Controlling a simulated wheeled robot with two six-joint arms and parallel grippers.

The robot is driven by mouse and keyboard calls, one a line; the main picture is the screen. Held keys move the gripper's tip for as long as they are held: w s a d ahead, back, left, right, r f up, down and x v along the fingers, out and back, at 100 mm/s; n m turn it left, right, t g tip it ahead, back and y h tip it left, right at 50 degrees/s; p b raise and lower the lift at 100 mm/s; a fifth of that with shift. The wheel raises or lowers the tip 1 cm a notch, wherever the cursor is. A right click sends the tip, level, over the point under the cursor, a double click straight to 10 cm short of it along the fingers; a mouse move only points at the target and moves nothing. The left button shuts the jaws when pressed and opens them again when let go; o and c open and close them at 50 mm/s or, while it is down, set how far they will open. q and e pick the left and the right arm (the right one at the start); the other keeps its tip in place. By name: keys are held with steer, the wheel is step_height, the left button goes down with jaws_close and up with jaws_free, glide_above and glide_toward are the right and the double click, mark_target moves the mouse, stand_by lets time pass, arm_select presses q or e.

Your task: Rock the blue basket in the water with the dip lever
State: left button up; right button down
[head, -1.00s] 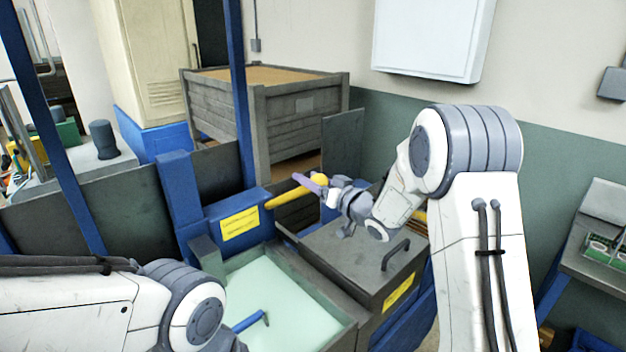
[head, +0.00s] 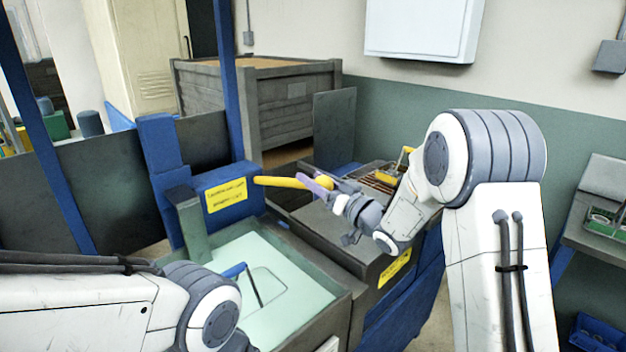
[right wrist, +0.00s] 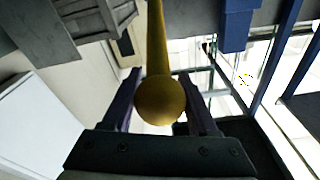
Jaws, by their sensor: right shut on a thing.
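The dip lever (head: 285,182) is a yellow bar with a round knob. It reaches out nearly level from a blue housing (head: 212,180) with a yellow label. My right gripper (head: 322,183) is shut on the knob, its purple fingers on either side. In the right wrist view the yellow knob (right wrist: 160,100) sits between the two fingers, with the bar running away from me. The pale green water fills a grey tank (head: 345,305). The blue basket's bar (head: 235,270) shows at the water, with a dark thin outline beside it. The rest of the basket is unclear. My left gripper is out of view.
A grey box (head: 325,232) with a rack of brown bars (head: 378,178) behind it adjoins the tank on the right. A large grey crate (head: 265,105) stands behind. A blue post (head: 226,80) rises beside the lever. My left arm covers the tank's near left corner.

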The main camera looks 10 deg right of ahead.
steer(key=shift+f, duration=0.1)
steer(key=shift+c, duration=1)
jaws_free()
steer(key=shift+s, duration=0.1)
steer(key=b+v, duration=0.2)
steer(key=v, duration=0.8)
steer(key=shift+s+d, duration=0.2)
